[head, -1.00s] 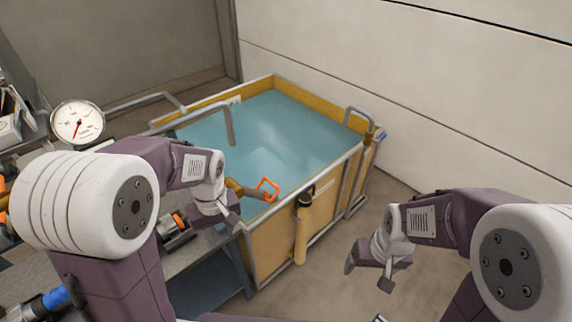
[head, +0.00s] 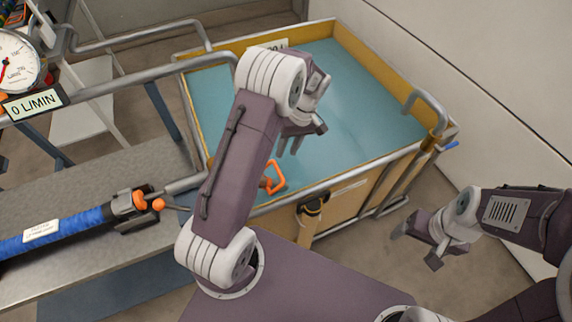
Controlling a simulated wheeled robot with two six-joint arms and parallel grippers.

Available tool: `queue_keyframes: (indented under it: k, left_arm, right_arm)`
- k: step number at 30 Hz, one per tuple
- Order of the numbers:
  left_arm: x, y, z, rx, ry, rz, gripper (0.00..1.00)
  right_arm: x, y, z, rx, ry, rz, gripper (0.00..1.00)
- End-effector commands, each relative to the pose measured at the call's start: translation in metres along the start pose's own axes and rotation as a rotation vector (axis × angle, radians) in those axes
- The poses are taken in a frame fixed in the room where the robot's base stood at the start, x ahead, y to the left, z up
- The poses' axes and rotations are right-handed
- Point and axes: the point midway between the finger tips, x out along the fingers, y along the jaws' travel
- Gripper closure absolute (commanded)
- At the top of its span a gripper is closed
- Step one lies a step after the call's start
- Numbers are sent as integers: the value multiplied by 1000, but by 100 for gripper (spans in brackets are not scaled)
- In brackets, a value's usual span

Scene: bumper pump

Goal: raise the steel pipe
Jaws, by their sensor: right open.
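A grey steel pipe (head: 115,83) runs from near the gauge toward the blue-water tank (head: 345,45). Its right end passes behind my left arm. A second grey pipe (head: 145,38) runs behind it and bends down at the tank's left rim. I cannot tell which one the task names. My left gripper (head: 290,152) hangs over the water, apart from both pipes, with its fingers pointing down; their opening is unclear. It appears to hold nothing. My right gripper (head: 415,248) is open and empty, to the right of the tank's near side.
A blue hose (head: 70,232) with an orange-levered coupling lies on the grey bench (head: 70,185). An orange handle (head: 277,178) shows at the tank's near rim, partly behind my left arm. The gauge (head: 15,62) has a "0 L/MIN" display (head: 33,104). A pipe loop (head: 428,108) stands at the right.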

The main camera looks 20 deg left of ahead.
Motion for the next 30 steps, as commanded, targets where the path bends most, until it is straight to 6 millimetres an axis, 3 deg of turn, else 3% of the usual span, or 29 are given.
queue_keyframes:
  k: [5,12,18,28,30]
  left_arm:
    - [7,0,0,0,0,1,65]
    - [56,0,1,-1,-2,-1,65]
    - [84,0,0,0,0,2,65]
    - [90,0,0,0,1,3,65]
    - [90,0,0,0,1,3,84]
  right_arm:
    - [2,0,0,0,1,0,20]
    - [12,0,1,0,0,0,20]
    - [16,0,1,0,0,0,20]
    - [16,0,1,0,1,0,20]
    - [16,0,1,0,1,0,20]
